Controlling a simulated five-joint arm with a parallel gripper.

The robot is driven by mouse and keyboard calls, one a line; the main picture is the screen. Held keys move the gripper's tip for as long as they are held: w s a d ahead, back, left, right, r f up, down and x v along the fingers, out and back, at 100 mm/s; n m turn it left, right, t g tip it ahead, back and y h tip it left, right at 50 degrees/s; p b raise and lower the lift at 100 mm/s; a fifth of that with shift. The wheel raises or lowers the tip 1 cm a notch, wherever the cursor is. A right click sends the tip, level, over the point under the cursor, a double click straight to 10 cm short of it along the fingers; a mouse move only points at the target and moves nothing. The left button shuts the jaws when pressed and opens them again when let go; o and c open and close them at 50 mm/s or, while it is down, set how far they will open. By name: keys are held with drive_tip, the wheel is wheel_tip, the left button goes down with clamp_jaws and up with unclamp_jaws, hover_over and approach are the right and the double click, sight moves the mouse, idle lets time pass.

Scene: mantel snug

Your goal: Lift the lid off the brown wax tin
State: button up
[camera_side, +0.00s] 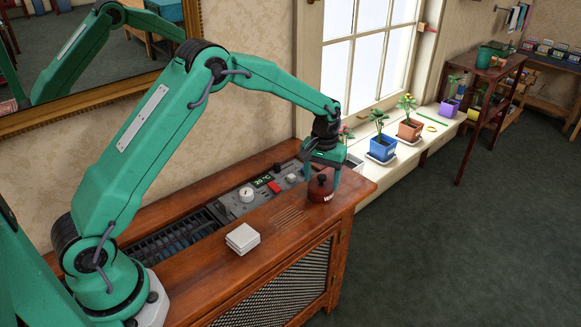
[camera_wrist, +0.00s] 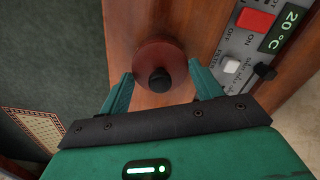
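The brown wax tin (camera_side: 320,190) stands upright near the right end of the wooden cabinet top, with white lettering low on its side. My gripper (camera_side: 322,173) is just above and around the top of the tin. In the wrist view my gripper (camera_wrist: 160,72) has its two green fingers spread, one on each side of the lid, with nothing visibly clamped. I cannot tell how far down the fingers reach.
A grey control panel (camera_side: 248,197) with a red switch and 20 °C display is sunk in the cabinet top (camera_side: 290,235) behind the tin. White tiles (camera_side: 242,239) lie stacked at the front. Potted plants (camera_side: 382,147) stand on the windowsill to the right.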

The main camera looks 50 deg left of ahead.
sight(322, 176)
drive_tip(key=shift+r, duration=0.1)
drive_tip(key=shift+r, duration=0.9)
wheel_tip(322, 176, up, 2)
drive_tip(key=shift+r, duration=0.2)
drive_tip(key=s+d+r, duration=0.6)
drive_tip(key=d, duration=0.4)
drive_tip(key=shift+r, duration=0.3)
drive_tip(key=shift+w, duration=0.1)
drive_tip(key=w+f, duration=0.3)
drive_tip(key=w, duration=0.6)
drive_tip(key=shift+w, duration=0.4)
drive_tip(key=w+a+f, duration=0.2)
drive_tip(key=a, duration=0.1)
drive_tip(key=w+a+f, duration=0.2)
drive_tip(key=a, duration=0.1)
drive_tip(key=w+a+f, duration=0.2)
drive_tip(key=a+f, duration=0.1)
drive_tip(key=a, duration=0.1)
